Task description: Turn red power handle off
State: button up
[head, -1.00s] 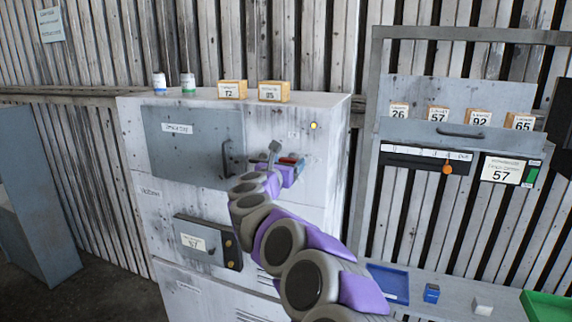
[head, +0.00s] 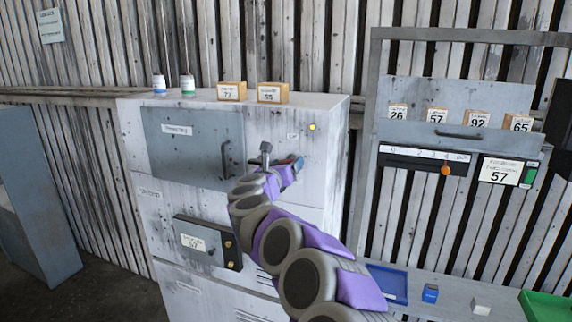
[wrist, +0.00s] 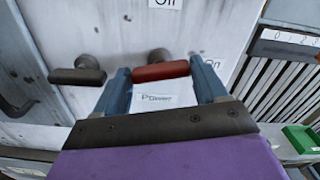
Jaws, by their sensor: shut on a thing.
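The red power handle (wrist: 160,71) shows in the wrist view as a short red bar on a round stem, lying roughly level in that picture. My gripper (wrist: 162,82) has one blue finger at each end of the bar and is shut on it. A "Power" label (wrist: 163,97) sits just below the bar, between the fingers. An "Off" label is above it and an "On" label (wrist: 211,63) is to its right. In the head view my gripper (head: 289,168) is against the front of the white cabinet and hides most of the handle.
A dark handle (wrist: 77,76) stands just left of the red one. The cabinet (head: 318,140) has a grey door (head: 190,150) with a pull handle and a lower black panel (head: 207,243). At right, a grey frame and a bench with a blue tray (head: 388,283) stand apart.

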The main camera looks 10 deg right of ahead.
jog(key=shift+a+f+n+p, duration=0.1)
jog(key=shift+n+p, duration=2.1)
jog(key=shift+n, duration=1.55)
jog(key=shift+a+f+n+p, duration=0.1)
jog(key=shift+n+p, duration=2.05)
jog(key=shift+n, duration=1.6)
jog(key=o, duration=0.7)
jog(key=shift+f, duration=0.1)
jog(key=o, duration=0.3)
jog(key=shift+w+a, duration=0.1)
jog(key=shift+w, duration=0.1)
jog(key=shift+o, duration=0.3)
jog(key=shift+s+a, duration=0.1)
jog(key=shift+s, duration=0.15)
